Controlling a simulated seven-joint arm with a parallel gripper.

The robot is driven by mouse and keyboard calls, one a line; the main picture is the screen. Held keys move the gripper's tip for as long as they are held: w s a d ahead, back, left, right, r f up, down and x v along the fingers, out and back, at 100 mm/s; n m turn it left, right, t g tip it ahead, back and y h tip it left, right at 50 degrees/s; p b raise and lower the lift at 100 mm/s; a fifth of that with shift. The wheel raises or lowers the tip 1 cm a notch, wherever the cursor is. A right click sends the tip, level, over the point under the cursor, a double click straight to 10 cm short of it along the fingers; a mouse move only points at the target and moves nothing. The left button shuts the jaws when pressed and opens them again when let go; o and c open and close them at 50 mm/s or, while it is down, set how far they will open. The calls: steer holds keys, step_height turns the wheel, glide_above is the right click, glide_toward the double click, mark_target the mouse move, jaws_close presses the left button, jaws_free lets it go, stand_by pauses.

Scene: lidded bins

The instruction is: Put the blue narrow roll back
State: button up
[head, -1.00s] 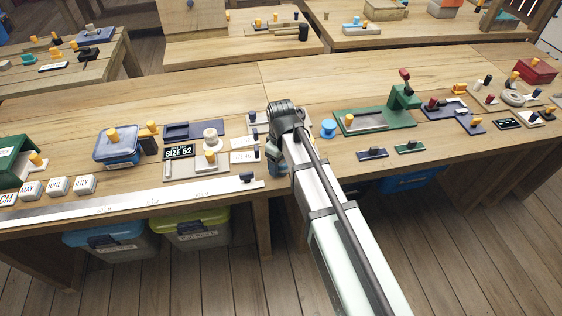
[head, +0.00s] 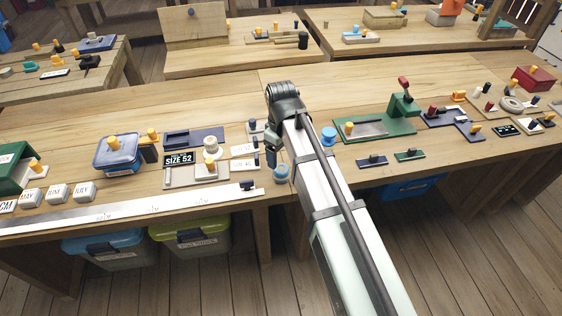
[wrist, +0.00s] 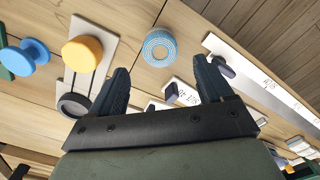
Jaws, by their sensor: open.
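A blue roll (head: 281,173) with a pale ringed top rests on the bench near its front edge, right of the long ruler's end. In the wrist view the same ringed roll (wrist: 159,47) lies flat beyond the fingertips, roughly centred between them and not touching them. A second blue spool-like piece (head: 328,136) stands to the right of my arm; in the wrist view it is at the far left (wrist: 28,57). My gripper (wrist: 163,75) is open and empty. In the head view it hangs just behind the ringed roll, partly hidden by my arm.
A yellow knob (wrist: 82,52) on a light plate is beside the left finger in the wrist view. The ruler (head: 120,210) runs along the front edge. Bare wood lies behind.

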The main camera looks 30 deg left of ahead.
mark_target(282, 168)
steer(key=shift+r, duration=2.1)
steer(key=shift+w, duration=0.1)
